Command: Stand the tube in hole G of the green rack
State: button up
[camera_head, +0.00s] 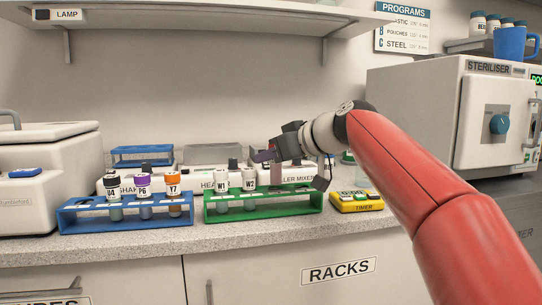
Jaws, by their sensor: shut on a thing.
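The green rack (264,212) stands on the counter near the middle. White-capped tubes W1 (221,182) and W2 (249,181) stand upright in its left and middle part. My gripper (274,160) is over the right part of this rack, just right of W2, and is shut on the tube. The tube (276,174) shows only as a narrow upright shape below the dark fingers. Its label and lower end are hard to make out. I cannot tell whether its lower end is in a hole. No hole letters can be read.
A blue rack (127,217) with tubes U4, P6 and Y7 stands to the left. A yellow timer (356,202) sits close to the green rack's right end. Mixers stand behind the racks. A shelf (210,18) hangs above, and a steriliser (460,115) stands at right.

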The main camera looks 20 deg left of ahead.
aim_at(281, 174)
jog(key=shift+f, duration=0.15)
jog(key=shift+f+b, duration=2.25)
jog(key=o, duration=1.1)
jog(key=v, duration=0.7)
jog(key=shift+s+d+r+b, duration=0.15)
jog(key=shift+d+b, duration=0.2)
jog(key=shift+b, duration=0.05)
